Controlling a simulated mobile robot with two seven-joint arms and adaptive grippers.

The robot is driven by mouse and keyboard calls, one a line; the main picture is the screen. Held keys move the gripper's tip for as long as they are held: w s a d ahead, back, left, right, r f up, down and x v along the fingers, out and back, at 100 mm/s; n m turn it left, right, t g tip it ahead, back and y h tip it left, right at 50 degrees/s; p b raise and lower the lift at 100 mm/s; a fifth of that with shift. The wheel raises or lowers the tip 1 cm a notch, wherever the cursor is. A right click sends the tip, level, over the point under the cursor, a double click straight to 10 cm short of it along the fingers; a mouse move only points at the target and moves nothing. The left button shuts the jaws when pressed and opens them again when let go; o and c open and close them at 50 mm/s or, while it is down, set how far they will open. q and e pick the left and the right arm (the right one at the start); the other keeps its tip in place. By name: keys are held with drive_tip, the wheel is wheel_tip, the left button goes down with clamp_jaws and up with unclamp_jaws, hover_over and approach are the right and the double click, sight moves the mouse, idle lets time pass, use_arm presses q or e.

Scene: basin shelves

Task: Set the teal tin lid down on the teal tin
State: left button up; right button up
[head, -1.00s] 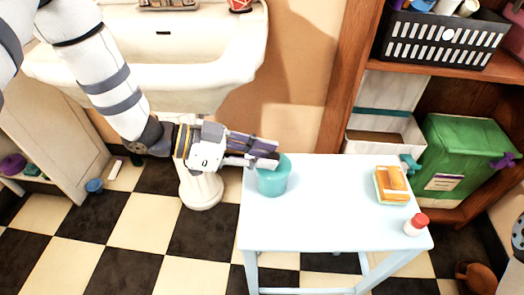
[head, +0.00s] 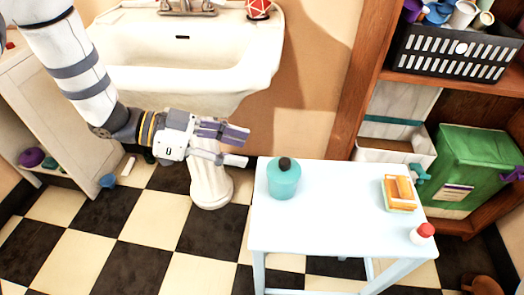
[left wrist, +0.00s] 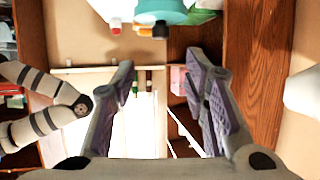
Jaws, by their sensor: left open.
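The teal tin (head: 283,189) stands upright on the small white table, near its left end. The teal tin lid (head: 275,169), with a dark knob, sits on top of the tin and looks level. My left gripper (head: 243,149) is open and empty, just left of the tin and apart from it. In the left wrist view, which is upside down, the open fingers (left wrist: 158,75) have nothing between them. The tin (left wrist: 162,5) and its dark knob show at the top edge there. My right gripper is not in view.
An orange and white block (head: 398,192) and a red-capped white bottle (head: 421,234) stand at the table's right. The white table (head: 335,220) is clear in between. A sink (head: 180,75) is behind my left arm. Shelves with a black basket (head: 450,52) and green box (head: 472,165) stand right.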

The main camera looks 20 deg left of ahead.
use_arm(q)
drive_tip(key=s+f+n+g+y, duration=0.1)
drive_tip(key=s+f+n+y, duration=0.4)
drive_tip(key=f, duration=0.5)
drive_tip(key=s+f+n+g+y, duration=0.15)
drive_tip(key=s+f+n, duration=0.25)
drive_tip(key=s+f, duration=0.45)
drive_tip(key=s+f+n+g+y, duration=0.2)
drive_tip(key=s+g+y, duration=0.15)
drive_tip(key=s, duration=0.85)
drive_tip(key=s+f+n+g+y, duration=0.2)
drive_tip(key=s+g, duration=0.2)
drive_tip(key=s, duration=0.8)
drive_tip(key=shift+t, duration=0.6)
drive_tip(key=shift+w+r+p, duration=0.75)
drive_tip(key=shift+w+r, duration=0.05)
drive_tip(key=shift+w, duration=0.2)
drive_tip(key=shift+w+r+p, duration=0.7)
drive_tip(key=shift+w+r, duration=0.05)
drive_tip(key=shift+w, duration=0.25)
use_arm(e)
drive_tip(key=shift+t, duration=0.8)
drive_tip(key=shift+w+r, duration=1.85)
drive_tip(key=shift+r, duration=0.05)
